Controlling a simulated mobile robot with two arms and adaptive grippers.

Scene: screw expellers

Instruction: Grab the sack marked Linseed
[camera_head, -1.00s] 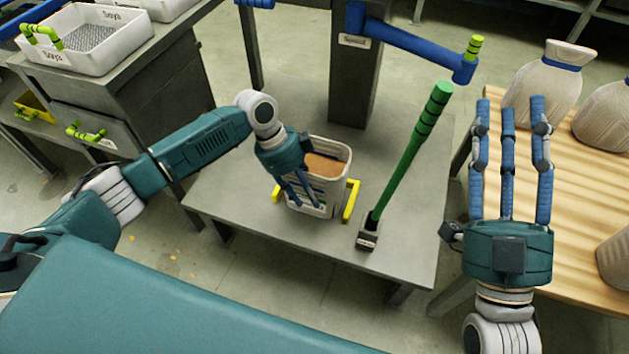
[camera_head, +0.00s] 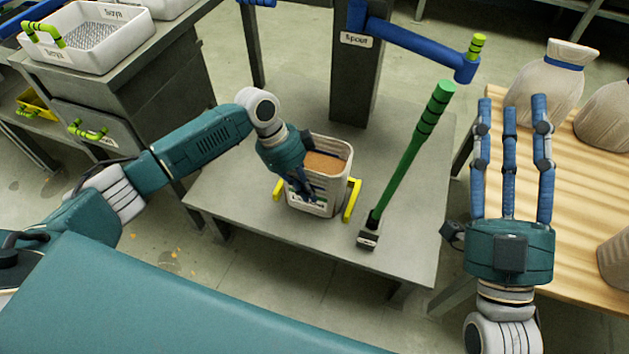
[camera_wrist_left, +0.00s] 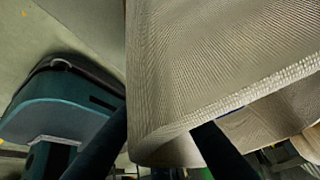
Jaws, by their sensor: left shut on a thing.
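An open woven sack (camera_head: 328,186) filled with brown material stands upright between yellow brackets (camera_head: 351,200) on the grey bench. Its front label is partly covered by my fingers, and I cannot read it. My left gripper (camera_head: 304,190) is shut on the sack's near left side. In the left wrist view the sack's pale woven wall (camera_wrist_left: 220,70) fills much of the picture, with dark fingers against it. My right gripper (camera_head: 511,110) is open and empty, its blue fingers pointing away, beside the wooden table.
A green lever (camera_head: 405,160) rises from the bench right of the sack. A blue arm (camera_head: 410,42) extends from the grey post labelled Spout (camera_head: 355,75). Tied sacks (camera_head: 548,82) stand on the wooden table (camera_head: 580,160). White trays (camera_head: 100,42) sit at upper left.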

